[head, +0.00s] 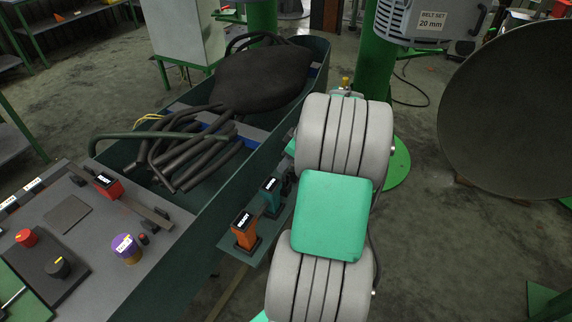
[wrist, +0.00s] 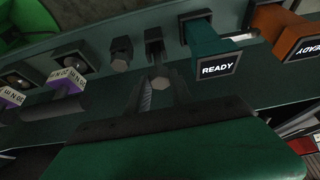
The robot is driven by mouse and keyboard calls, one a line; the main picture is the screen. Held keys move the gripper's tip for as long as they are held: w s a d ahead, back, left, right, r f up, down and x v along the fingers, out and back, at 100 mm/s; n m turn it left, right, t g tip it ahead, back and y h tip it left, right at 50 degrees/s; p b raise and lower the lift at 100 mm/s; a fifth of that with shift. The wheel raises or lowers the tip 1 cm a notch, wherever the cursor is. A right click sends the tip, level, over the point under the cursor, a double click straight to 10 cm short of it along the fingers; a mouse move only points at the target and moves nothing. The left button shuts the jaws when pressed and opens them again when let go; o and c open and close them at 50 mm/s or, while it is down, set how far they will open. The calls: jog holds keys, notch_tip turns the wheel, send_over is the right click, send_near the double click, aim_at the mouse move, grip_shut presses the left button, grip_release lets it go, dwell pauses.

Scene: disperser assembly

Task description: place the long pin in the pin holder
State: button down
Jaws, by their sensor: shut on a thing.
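My gripper (wrist: 160,92) reaches up from the bottom of the wrist view, its fingers closed on the long pin (wrist: 160,83). The pin's grey, faceted end shows at the fingertips; the rest is mostly hidden between the fingers. The pin is at a dark pin holder (wrist: 153,40) on the green shelf. I cannot tell whether it is seated there or only in front of it. A second dark holder with a shorter hex-ended pin (wrist: 120,62) is just left. In the head view my arm hides the gripper and the long pin.
A teal READY tool (wrist: 215,55) and an orange one (wrist: 285,35) stand right of the holder, close to my gripper. Purple-labelled tools (wrist: 65,82) are on the left. The shelf (head: 232,251) is fixed beside a long green bin (head: 190,222) holding a dark, hose-like object (head: 262,80).

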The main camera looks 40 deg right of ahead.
jog(key=shift+f+b, duration=0.6)
jog(key=shift+f, duration=0.2)
jog(key=c, duration=1.1)
grip_release()
